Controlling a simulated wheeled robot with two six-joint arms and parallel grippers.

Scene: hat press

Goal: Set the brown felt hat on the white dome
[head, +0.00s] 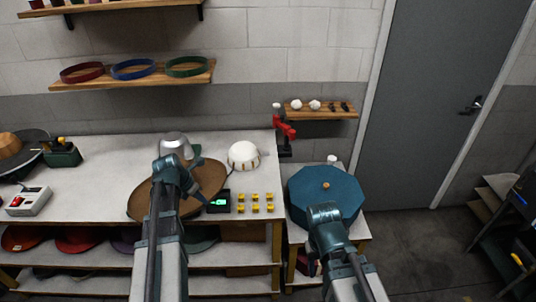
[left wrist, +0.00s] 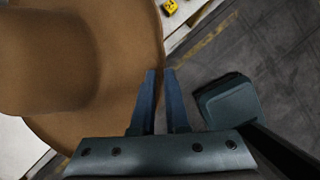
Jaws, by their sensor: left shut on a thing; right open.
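The brown felt hat (head: 208,176) is at the front of the workbench, left of the white dome, its wide brim reaching over the front edge. My left gripper (head: 170,163) is shut on the hat's brim; its arm covers part of the hat. In the left wrist view the crown and brim of the hat (left wrist: 115,40) fill the left side, with the fingers (left wrist: 160,75) at the brim's edge. The white dome (head: 243,155) stands bare on the bench. My right gripper (head: 323,211) is open and empty over the blue octagonal box.
A silver metal piece (head: 175,145) stands behind the hat. A small black device with a green display (head: 218,202) and several yellow blocks (head: 255,203) lie in front of the dome. The blue octagonal box (head: 325,190) is to the right, with a red clamp-like tool (head: 284,130) behind.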

